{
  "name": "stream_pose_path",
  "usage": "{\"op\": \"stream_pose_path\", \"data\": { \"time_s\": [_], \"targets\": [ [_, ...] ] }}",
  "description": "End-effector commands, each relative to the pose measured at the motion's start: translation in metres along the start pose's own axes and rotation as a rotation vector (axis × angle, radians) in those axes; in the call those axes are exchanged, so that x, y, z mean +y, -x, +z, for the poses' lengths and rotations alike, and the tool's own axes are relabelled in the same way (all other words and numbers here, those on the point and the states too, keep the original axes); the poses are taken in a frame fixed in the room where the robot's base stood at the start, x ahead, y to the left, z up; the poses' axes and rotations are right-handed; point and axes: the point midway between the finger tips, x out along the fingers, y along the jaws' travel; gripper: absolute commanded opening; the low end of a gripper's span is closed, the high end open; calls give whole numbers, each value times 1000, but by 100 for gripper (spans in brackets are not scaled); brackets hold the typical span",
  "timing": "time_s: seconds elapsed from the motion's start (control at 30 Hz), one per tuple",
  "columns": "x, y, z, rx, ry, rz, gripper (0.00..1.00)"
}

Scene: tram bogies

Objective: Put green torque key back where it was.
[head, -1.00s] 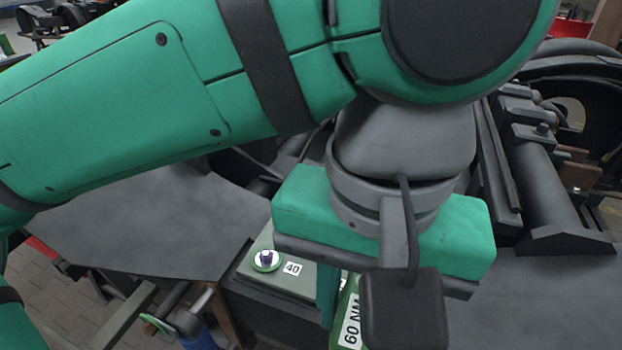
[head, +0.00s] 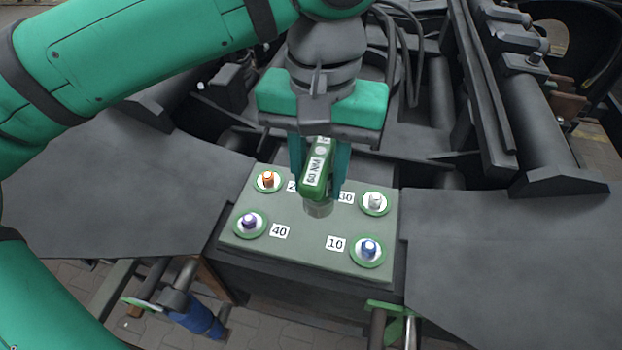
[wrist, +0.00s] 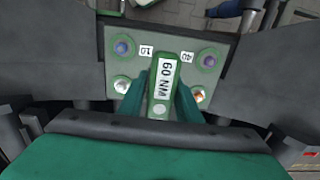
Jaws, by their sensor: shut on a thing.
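The green torque key (head: 316,172), labelled 60 NM, is held in my gripper (head: 319,170). My gripper is shut on it, with one finger on each side. The key hangs upright over the middle of a grey-green plate (head: 318,268), and its grey lower end shows below the fingers. I cannot tell whether that end touches the plate. In the wrist view the key (wrist: 164,85) shows from above between the fingers. The key and fingers partly hide the plate's far middle and some number labels.
The plate carries an orange bolt (head: 268,179), a purple bolt (head: 249,221), a blue bolt (head: 369,248) and a silver bolt (head: 375,201), each in a green ring. Dark flat surfaces (head: 510,260) lie on both sides. Dark bogie beams stand behind and right.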

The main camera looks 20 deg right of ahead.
Motion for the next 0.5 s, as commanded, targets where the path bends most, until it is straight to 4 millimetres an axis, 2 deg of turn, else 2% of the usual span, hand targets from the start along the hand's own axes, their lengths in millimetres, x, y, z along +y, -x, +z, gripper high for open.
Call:
{"op": "stream_pose_path", "data": {
  "time_s": [0.13, 0.5],
  "targets": [
    [-9, -20, -14, 0, 6, 1, 0],
    [-16, -41, -30, 1, 8, 1, 0]
  ]
}}
